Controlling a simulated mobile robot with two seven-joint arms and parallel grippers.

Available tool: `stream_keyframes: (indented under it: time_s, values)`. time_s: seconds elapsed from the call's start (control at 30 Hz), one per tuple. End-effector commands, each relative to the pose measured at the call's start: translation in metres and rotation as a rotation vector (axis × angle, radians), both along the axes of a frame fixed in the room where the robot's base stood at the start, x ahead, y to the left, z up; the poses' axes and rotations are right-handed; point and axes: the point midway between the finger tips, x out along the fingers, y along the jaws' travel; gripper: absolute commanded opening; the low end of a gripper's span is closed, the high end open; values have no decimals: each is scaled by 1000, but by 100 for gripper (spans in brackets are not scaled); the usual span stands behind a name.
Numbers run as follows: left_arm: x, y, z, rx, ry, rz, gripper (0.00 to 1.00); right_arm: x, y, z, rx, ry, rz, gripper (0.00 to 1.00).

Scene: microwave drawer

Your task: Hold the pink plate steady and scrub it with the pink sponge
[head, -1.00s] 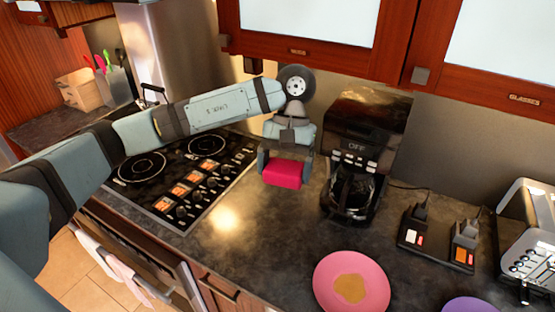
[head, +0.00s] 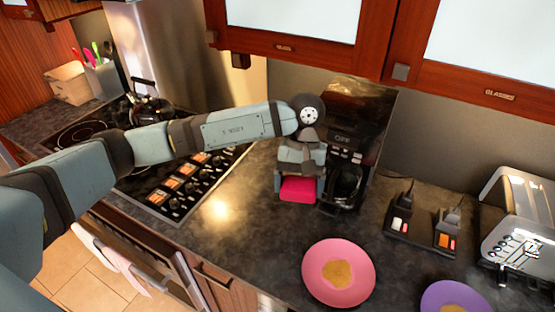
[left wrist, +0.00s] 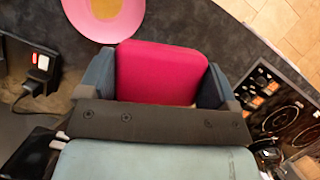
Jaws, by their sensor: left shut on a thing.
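The pink plate (head: 350,293) lies on the dark counter with a tan stain (head: 338,272) at its middle. Its edge also shows at the top of the left wrist view (left wrist: 88,22). My left gripper (head: 298,188) is shut on the pink sponge (head: 297,190), with a finger on each side of it. The sponge fills the middle of the left wrist view (left wrist: 160,72). The gripper is above the counter beside the coffee maker, behind and left of the plate. My right gripper is not in view.
A black coffee maker (head: 362,128) stands just right of my left gripper. A stovetop (head: 180,190) is at the left. Two small black devices (head: 420,225), a toaster (head: 515,240) and a purple plate (head: 455,297) are at the right. Counter between gripper and plate is clear.

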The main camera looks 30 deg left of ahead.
Motion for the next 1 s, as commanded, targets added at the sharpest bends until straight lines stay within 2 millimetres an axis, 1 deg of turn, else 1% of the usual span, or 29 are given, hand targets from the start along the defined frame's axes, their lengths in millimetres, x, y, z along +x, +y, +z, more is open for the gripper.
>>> stream_keyframes:
  time_s: [0.03,0.2,0.3,0.4,0.5,0.6,0.7,0.9,0.97,1.0]
  values:
    - [0,-17,-23,-3,5,72,65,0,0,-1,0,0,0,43]
    - [2,-67,-90,-6,2,345,65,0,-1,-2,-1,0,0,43]
    - [0,-93,-123,-11,7,484,65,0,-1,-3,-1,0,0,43]
    - [-4,-113,-148,-14,15,596,65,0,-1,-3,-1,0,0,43]
    - [-7,-127,-165,-19,21,672,65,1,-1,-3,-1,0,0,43]
    - [-9,-135,-174,-21,24,715,65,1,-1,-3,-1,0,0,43]
    - [-10,-138,-178,-21,26,732,65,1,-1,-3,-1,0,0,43]
    - [-9,-138,-178,-21,26,732,65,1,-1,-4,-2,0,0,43]
    - [-9,-138,-178,-21,26,732,65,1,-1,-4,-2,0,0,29]
    - [-9,-138,-177,-21,26,732,65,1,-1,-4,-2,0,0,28]
